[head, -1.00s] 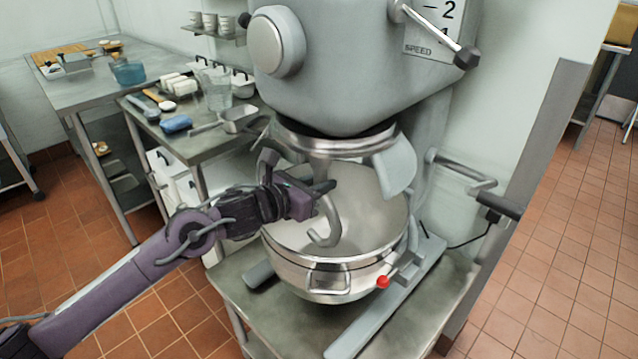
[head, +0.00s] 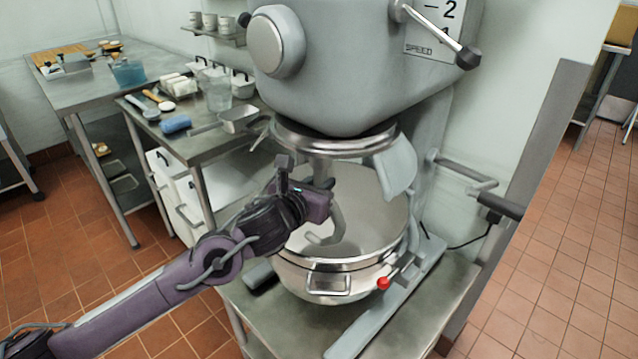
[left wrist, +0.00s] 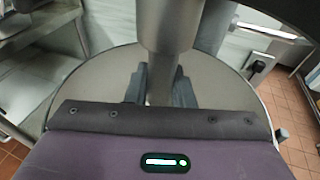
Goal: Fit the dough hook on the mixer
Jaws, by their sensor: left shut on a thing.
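The grey mixer (head: 350,75) stands with its drive shaft (head: 323,170) pointing down over the bowl. My left gripper (head: 328,190) is just under the shaft, above the bowl's near side, and is shut on the metal dough hook (head: 338,222). The hook's curved lower part hangs inside the bowl. In the left wrist view the wide shaft (left wrist: 170,25) comes down right above the hook's narrower shank (left wrist: 160,88), which sits between the fingers. The two look lined up there; I cannot tell whether the hook is seated. My right gripper is not in view.
Floor at the right is clear.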

